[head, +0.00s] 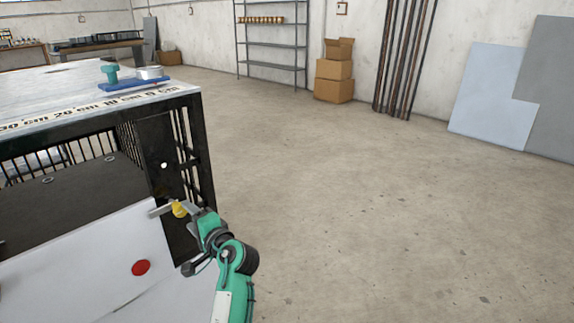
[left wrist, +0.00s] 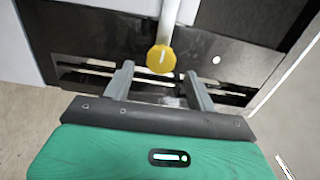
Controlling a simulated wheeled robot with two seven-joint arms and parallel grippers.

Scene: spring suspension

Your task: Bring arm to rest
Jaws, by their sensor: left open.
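My left gripper (head: 176,210) is in the lower left-centre of the head view, at the end of my green arm, close to the right edge of the white panel. In the left wrist view the left gripper (left wrist: 158,72) is open, its two grey fingers spread apart. A yellow round knob (left wrist: 162,58) on a pale rod shows between and just beyond the fingertips; the fingers do not close on it. The yellow knob (head: 179,208) also shows at the gripper in the head view. My right gripper is in neither view.
A black-framed workbench (head: 190,95) with a marked top stands at left. A blue tray (head: 135,85) holds a teal part and a silver ring. The white panel (head: 80,260) bears a red disc (head: 141,268). Cardboard boxes (head: 334,80) stand far back. The floor at right is clear.

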